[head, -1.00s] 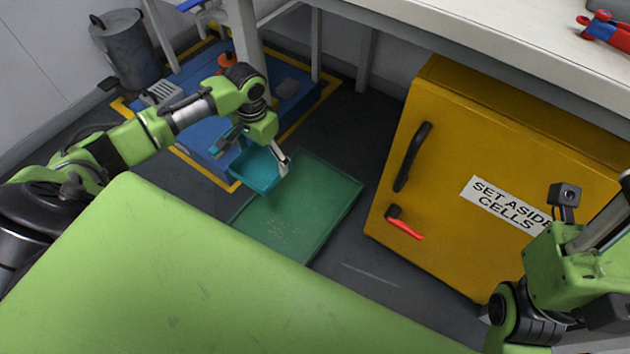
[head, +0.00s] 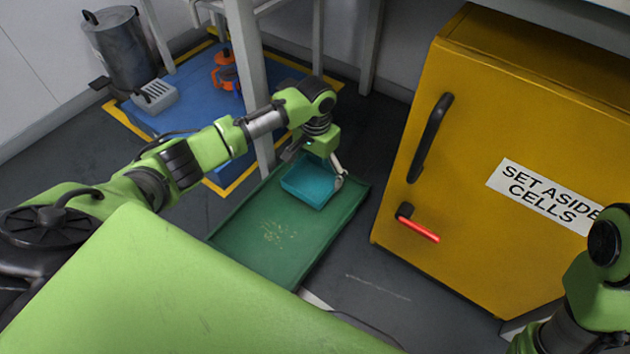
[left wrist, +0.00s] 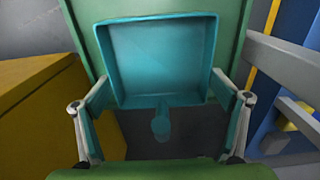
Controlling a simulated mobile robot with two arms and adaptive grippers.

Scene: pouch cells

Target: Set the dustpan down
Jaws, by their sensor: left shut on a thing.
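The teal dustpan (head: 306,186) is at the far end of the green tray (head: 235,235) in the head view. My left gripper (head: 314,168) is shut on it. In the left wrist view the dustpan (left wrist: 160,55) fills the middle, its short handle pointing toward me, and the fingers of my left gripper (left wrist: 161,84) press its two sides. The dustpan looks roughly level and low over the tray; I cannot tell whether it touches the tray floor. My right gripper is outside the view; only part of that arm shows.
Pale crumbs (head: 277,233) lie on the tray. A yellow cabinet (head: 470,130) stands right of it. A grey table leg (head: 248,75) rises just behind.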

